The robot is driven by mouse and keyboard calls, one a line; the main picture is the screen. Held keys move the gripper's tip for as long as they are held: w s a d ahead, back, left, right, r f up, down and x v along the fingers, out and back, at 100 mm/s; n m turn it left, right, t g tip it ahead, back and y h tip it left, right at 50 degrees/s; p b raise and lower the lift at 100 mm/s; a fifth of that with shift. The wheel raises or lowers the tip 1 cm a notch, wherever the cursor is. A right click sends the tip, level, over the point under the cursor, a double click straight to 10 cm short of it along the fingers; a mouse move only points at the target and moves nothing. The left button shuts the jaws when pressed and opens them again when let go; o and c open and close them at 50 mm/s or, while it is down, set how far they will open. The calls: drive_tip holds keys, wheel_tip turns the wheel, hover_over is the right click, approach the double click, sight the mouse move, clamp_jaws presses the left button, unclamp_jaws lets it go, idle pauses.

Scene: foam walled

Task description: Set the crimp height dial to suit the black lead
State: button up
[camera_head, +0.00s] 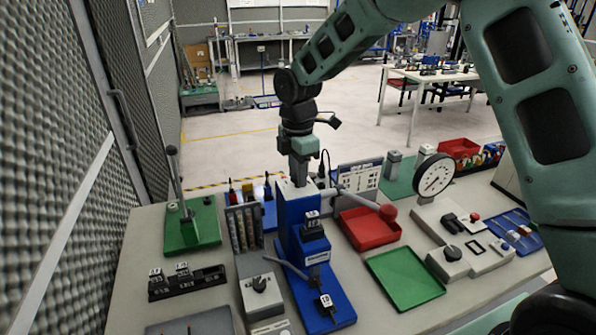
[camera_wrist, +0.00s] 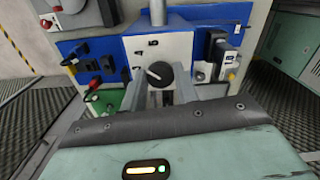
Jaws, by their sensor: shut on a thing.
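A blue press (camera_head: 290,232) with a pale top stands upright in the middle of the bench. My gripper (camera_head: 299,178) points down at its top and hides the dial there in the head view. In the wrist view a round black dial (camera_wrist: 160,73) with a white mark sits in front of the pale panel, and my gripper (camera_wrist: 160,93) is shut on it. The exact setting is too small to read. I cannot pick out the black lead with certainty in either view.
A red tray (camera_head: 370,230) and a green tray (camera_head: 404,278) lie right of the press. A grey box with a black knob (camera_head: 260,285) is at its left front. A lever on a green base (camera_head: 190,230) stands further left. A round gauge (camera_head: 434,176) stands at the right.

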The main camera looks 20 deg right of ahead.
drive_tip(key=o, duration=1)
drive_tip(key=shift+r, duration=0.1)
wheel_tip(320, 180, up, 17)
drive_tip(key=b, duration=0.3)
drive_tip(key=shift+r, duration=0.15)
drive_tip(key=s+a+f+m+b, duration=0.1)
drive_tip(key=s+a+f+m, duration=0.1)
drive_tip(key=s+a+f, duration=0.35)
drive_tip(key=s+a+f+m+b, duration=0.1)
drive_tip(key=s+a+f+m, duration=0.15)
drive_tip(key=s, duration=0.65)
drive_tip(key=s+f+m, duration=0.2)
drive_tip(key=s+f, duration=0.1)
drive_tip(key=s, duration=0.3)
drive_tip(key=s+d+f+m, duration=0.1)
drive_tip(key=s+f+m, duration=0.2)
drive_tip(key=s, duration=0.4)
drive_tip(key=s+f+m, duration=0.2)
drive_tip(key=s+f, duration=0.2)
drive_tip(key=s, duration=0.2)
drive_tip(key=shift+s+d+m+y, duration=0.25)
drive_tip(key=shift+y, duration=0.05)
